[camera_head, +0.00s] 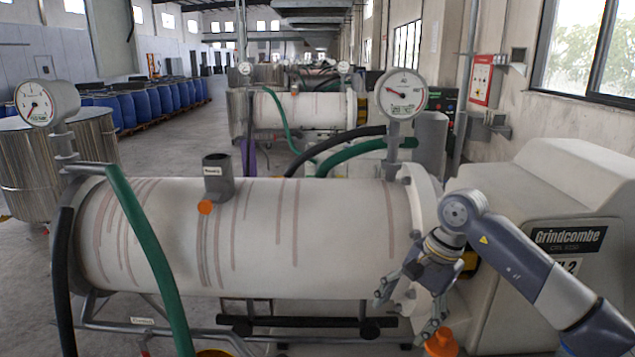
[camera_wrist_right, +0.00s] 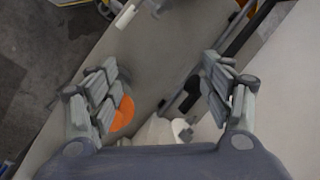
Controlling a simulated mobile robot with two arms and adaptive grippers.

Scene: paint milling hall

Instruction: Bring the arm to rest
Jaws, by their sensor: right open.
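My right arm (camera_head: 535,275) comes in from the lower right in the head view, in front of the mill's cream housing. Its gripper (camera_head: 408,308) hangs at the right end of the white mill cylinder (camera_head: 330,235), fingers pointing down and spread apart. In the right wrist view the two fingers of this gripper (camera_wrist_right: 163,88) stand wide apart with nothing held between them. A pale surface and an orange part (camera_wrist_right: 123,114) show beyond them. Whether the fingers touch the mill cannot be told. My left gripper is not in view.
The cream housing (camera_head: 575,180) labelled Grindcombe stands at the right. An orange-capped item (camera_head: 441,343) is just below the gripper. Gauges (camera_head: 402,94), a green hose (camera_head: 150,255) and a pipe frame surround the cylinder. Blue drums (camera_head: 165,98) stand far left; the aisle floor is clear.

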